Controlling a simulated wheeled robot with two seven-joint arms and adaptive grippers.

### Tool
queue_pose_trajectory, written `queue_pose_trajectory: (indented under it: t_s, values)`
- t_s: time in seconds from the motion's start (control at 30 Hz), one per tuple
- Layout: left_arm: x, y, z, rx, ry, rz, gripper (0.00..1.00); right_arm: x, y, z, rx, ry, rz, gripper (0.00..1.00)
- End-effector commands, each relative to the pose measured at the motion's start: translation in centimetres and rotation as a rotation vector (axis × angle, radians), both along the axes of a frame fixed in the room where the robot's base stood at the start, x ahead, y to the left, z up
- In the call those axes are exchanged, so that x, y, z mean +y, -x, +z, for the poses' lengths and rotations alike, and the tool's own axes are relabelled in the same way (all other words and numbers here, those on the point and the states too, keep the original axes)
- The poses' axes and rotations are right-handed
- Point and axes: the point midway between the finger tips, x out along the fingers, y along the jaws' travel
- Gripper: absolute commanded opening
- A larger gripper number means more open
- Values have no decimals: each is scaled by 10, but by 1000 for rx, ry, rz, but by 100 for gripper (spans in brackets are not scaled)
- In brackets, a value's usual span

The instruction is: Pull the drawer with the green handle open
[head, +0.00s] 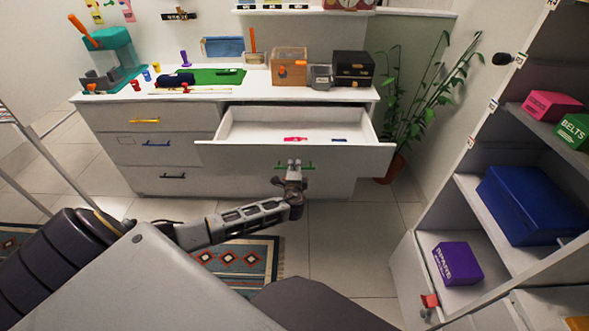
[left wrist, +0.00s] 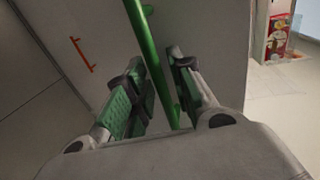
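The drawer with the green handle (head: 230,156) is pulled well out of the white dresser, in the head view. A pink item (head: 296,139) and a small blue item (head: 339,140) lie inside it. The green handle (head: 309,167) is on its front; its bar also shows in the left wrist view (left wrist: 147,40). My left gripper (head: 293,165) is at the handle, with one finger on each side of the bar (left wrist: 164,70). My right gripper is not in view.
Drawers with yellow (head: 144,121), blue (head: 156,144) and black (head: 172,176) handles are shut at left. Boxes and tools stand on the dresser top. A plant (head: 425,105) stands at right, near an open shelf unit (head: 470,190). A patterned rug (head: 240,262) lies on the floor.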

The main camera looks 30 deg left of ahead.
Motion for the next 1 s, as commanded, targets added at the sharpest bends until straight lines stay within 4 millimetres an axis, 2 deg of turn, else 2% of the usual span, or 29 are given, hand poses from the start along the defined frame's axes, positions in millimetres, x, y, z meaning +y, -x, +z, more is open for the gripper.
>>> queue_pose_trajectory:
  t_s: [0.03,0.13,0.47,0.63,0.73,0.83,1.0]
  values:
    - [0,0,0,0,0,0,13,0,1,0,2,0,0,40]
    - [0,0,0,0,0,0,0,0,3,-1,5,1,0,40]
    - [0,0,0,0,0,0,0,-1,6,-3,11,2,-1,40]
    - [4,-7,-1,-1,-1,0,0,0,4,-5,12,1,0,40]
    - [9,-15,-1,-1,-2,3,0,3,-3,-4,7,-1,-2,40]
    - [15,-24,-1,-1,-2,2,0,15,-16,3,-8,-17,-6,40]
    - [22,-35,-2,0,0,1,0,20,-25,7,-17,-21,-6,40]
